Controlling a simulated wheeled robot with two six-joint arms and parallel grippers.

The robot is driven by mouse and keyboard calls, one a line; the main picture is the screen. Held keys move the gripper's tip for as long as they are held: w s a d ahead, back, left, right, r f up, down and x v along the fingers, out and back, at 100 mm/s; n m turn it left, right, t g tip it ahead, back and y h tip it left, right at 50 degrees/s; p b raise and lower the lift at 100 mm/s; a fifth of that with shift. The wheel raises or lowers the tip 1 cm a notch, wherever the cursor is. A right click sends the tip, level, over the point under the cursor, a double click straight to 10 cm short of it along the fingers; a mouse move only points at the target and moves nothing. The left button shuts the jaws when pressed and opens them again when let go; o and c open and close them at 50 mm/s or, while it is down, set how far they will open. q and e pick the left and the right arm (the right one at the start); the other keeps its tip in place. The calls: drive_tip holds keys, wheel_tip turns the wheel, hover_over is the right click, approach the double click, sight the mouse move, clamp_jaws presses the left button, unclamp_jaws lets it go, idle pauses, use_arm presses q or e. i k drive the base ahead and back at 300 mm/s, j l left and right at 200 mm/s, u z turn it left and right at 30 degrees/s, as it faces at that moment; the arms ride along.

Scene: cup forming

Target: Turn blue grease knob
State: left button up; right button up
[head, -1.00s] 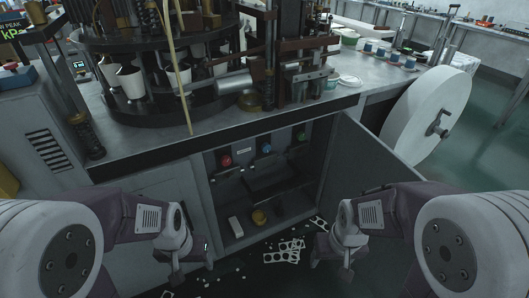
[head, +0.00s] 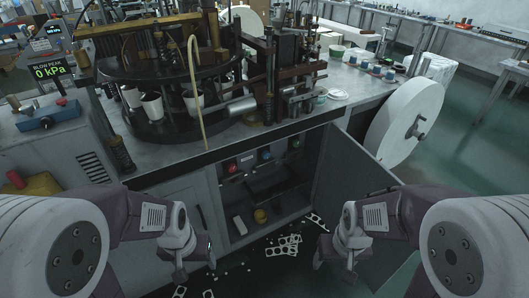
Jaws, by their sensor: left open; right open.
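The blue grease knob (head: 264,154) sits on the panel inside the open cabinet under the machine table, between a red knob (head: 231,166) on its left and a green knob (head: 294,144) on its right. How far it is turned is too small to tell. My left gripper (head: 195,272) is open and empty at the lower left, in front of the cabinet and well below the knob. My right gripper (head: 334,262) is open and empty at the lower right, near the open door, also well away from the knob.
The cabinet door (head: 353,175) stands open on the right. A yellow round item (head: 260,215) and a white block (head: 239,225) are on the cabinet floor. Punched white scraps (head: 284,246) litter the ground. A large white paper roll (head: 404,124) stands at the right.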

sight(266, 154)
drive_tip(key=i+l+u, duration=0.25)
drive_tip(key=l, duration=0.3)
drive_tip(key=i+l+u, duration=0.25)
drive_tip(key=l, duration=0.3)
drive_tip(key=l+u, duration=0.25)
drive_tip(key=l, duration=0.3)
drive_tip(key=i+l+u, duration=0.1)
drive_tip(key=l+u, duration=0.15)
drive_tip(key=l, duration=0.4)
